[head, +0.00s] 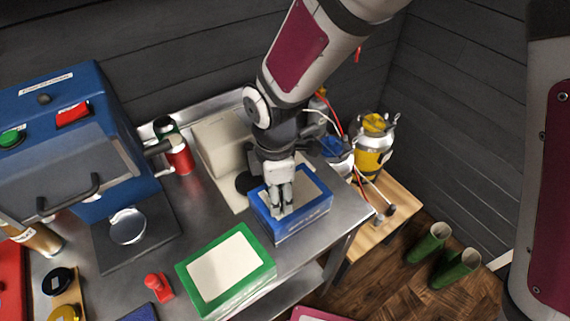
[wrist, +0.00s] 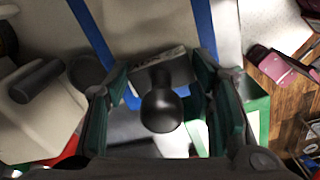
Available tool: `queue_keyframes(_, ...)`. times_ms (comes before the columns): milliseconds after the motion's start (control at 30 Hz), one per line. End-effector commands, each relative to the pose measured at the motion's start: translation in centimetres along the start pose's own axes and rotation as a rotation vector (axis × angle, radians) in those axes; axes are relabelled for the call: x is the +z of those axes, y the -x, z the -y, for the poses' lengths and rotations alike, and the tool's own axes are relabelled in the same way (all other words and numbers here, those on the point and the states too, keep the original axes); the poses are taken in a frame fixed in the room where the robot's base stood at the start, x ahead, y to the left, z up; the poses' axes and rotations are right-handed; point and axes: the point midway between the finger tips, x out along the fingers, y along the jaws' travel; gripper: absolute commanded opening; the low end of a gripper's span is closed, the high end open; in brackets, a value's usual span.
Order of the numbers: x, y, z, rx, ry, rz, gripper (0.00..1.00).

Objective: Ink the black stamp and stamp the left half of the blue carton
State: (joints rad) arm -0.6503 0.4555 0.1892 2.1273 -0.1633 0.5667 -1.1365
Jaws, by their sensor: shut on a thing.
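My gripper (head: 281,205) is above the blue carton (head: 300,228), which has a pale top panel with a blue border and stands near the right end of the metal table. In the wrist view my gripper (wrist: 160,112) is shut on the black stamp (wrist: 163,104), whose round knob sits between the green finger pads. The stamp's block shows beyond the knob, over the pale panel between the carton's blue edges (wrist: 203,28). In the head view my fingers hide the stamp. I cannot tell whether it touches the carton. No mark is visible on the panel.
A green carton (head: 222,268) lies left of the blue one. A red stamp (head: 157,287) and a dark blue object (head: 139,313) stand at the front. A round black tin (head: 57,281) is at far left. A blue machine (head: 70,130) and red can (head: 180,158) stand behind.

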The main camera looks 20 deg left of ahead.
Motion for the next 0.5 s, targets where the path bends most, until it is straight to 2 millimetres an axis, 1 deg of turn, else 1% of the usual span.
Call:
queue_keyframes(67,0.0,0.1,0.1,-0.004,0.000,0.001,0.32)
queue_keyframes(500,0.0,3.4,0.1,-0.001,-0.001,0.000,0.31)
